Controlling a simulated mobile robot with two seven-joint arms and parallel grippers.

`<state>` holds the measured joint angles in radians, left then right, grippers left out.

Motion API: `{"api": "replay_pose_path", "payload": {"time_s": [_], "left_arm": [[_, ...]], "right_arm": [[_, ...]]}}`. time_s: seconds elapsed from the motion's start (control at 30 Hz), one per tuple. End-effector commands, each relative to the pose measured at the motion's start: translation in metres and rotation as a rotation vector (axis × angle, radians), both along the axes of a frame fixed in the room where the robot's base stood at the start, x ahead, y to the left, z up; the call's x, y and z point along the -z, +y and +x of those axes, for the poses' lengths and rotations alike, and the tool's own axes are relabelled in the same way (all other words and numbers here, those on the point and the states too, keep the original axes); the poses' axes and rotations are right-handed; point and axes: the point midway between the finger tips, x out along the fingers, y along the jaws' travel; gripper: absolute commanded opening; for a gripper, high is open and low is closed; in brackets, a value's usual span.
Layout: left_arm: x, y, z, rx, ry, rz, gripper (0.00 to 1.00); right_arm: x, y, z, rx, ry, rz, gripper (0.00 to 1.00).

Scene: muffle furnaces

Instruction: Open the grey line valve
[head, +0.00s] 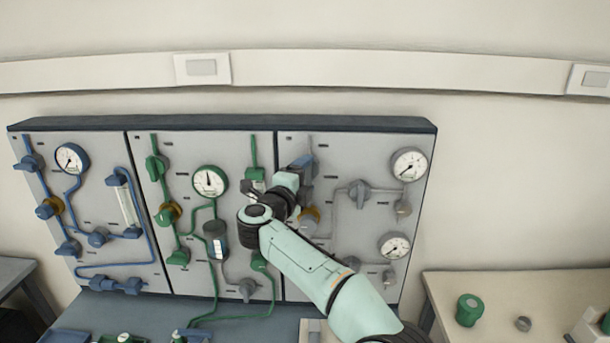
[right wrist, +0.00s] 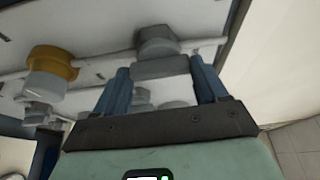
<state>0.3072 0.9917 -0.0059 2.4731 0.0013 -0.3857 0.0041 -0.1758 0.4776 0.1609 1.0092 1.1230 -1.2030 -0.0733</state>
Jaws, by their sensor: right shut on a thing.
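The grey line valve (right wrist: 160,66) shows in the right wrist view, on a pale grey pipe, with its handle between my two blue fingers. My right gripper (right wrist: 162,80) is shut on that handle. In the head view my right gripper (head: 303,172) is at the upper left of the right-hand panel (head: 335,148), and it hides most of the valve. How far the handle is turned I cannot tell. My left gripper is in neither view.
Grey pipes on this panel also carry a brass regulator (right wrist: 52,62), another grey valve (head: 360,192), an upper gauge (head: 409,165) and a lower gauge (head: 395,245). Green-piped and blue-piped panels stand to the left. A side table (head: 500,290) at right holds a green-topped item (head: 469,309).

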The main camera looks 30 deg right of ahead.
Motion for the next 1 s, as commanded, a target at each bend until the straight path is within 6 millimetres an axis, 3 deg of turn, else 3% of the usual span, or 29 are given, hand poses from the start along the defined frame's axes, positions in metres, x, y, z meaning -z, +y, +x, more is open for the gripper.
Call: {"api": "replay_pose_path", "payload": {"time_s": [0.63, 0.67, 0.7, 0.73, 1.0], "left_arm": [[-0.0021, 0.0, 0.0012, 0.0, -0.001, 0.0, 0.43], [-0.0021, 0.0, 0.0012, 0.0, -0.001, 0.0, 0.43], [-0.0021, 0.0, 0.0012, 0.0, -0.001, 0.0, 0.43], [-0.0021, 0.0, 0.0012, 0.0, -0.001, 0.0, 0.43], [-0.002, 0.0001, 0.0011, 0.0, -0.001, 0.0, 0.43]], "right_arm": [[0.0004, 0.0003, 0.0001, -0.001, -0.026, 0.045, 0.42], [0.0004, 0.0003, 0.0001, -0.001, -0.026, 0.045, 0.79], [0.0004, 0.0003, 0.0001, -0.001, -0.026, 0.045, 0.92], [0.0003, 0.0003, 0.0001, -0.001, -0.026, 0.044, 0.98], [0.0, 0.0004, -0.0001, -0.001, -0.025, 0.042, 0.98]]}}
